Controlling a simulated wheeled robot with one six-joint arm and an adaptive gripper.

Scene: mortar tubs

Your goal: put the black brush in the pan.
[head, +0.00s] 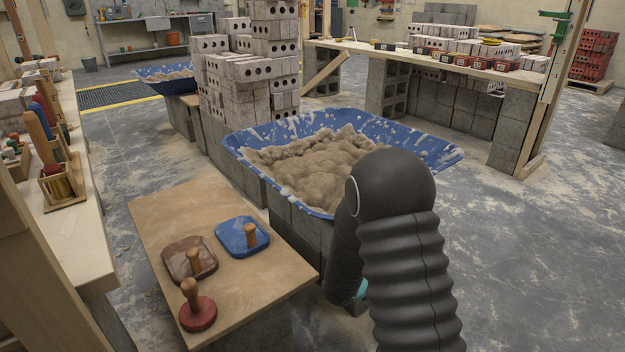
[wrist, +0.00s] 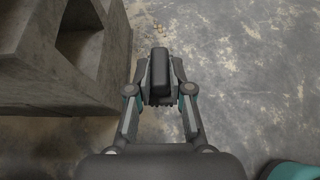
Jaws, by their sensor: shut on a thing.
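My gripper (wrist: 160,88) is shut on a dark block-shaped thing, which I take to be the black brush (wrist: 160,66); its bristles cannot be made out. In the wrist view it is held over the bare floor, right of a hollow concrete block. A wide blue pan (head: 240,150) heaped with brown mortar stands on grey blocks behind my arm. A second blue pan (head: 152,80) with mortar stands farther back at the left.
A wooden board (head: 240,290) in front carries a blue float (head: 235,232), a brown float (head: 180,262) and a red round float (head: 198,315). A brick stack (head: 250,75) rises behind the near pan. A concrete block (wrist: 105,75) is close left of my gripper.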

